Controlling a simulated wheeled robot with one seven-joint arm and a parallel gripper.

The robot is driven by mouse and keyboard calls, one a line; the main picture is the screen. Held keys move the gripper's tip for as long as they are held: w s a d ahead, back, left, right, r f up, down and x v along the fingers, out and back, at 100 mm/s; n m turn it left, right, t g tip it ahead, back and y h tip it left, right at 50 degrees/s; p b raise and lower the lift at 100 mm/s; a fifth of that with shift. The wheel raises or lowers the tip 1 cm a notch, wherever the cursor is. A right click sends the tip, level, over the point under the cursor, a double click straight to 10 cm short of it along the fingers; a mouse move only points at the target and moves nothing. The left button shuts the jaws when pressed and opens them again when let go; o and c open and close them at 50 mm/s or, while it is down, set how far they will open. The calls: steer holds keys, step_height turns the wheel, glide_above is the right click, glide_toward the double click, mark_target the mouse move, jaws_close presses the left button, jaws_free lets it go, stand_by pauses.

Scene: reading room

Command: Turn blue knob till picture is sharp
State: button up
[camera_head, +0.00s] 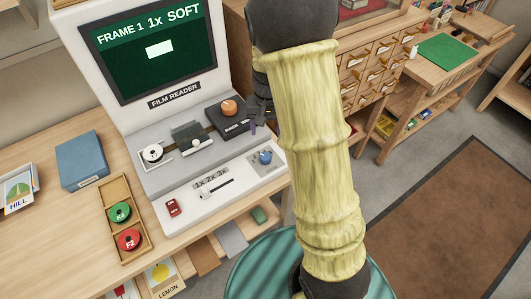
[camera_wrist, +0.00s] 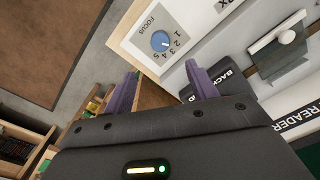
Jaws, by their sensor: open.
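The screen (camera_head: 150,50) reads "FRAME 1 1x SOFT" above a white patch. My gripper (camera_wrist: 163,82) is open and empty, its two purple fingers apart. The knob lies beyond the fingertips, untouched. In the head view my gripper is mostly hidden by my yellow-sleeved arm.
An orange knob (camera_head: 229,107) on a black block marked BACK stands close to my gripper. A slider (camera_head: 217,188) and a red switch (camera_head: 173,208) are on the front panel. A wooden tray (camera_head: 122,215) with green and red reels lies left. A drawer cabinet (camera_head: 365,65) stands behind.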

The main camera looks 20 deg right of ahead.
mark_target(265, 156)
step_height(265, 156, down, 13)
steer(key=shift+a+r, duration=0.1)
steer(key=shift+a, duration=0.05)
stand_by(0.4)
steer(key=c, duration=1)
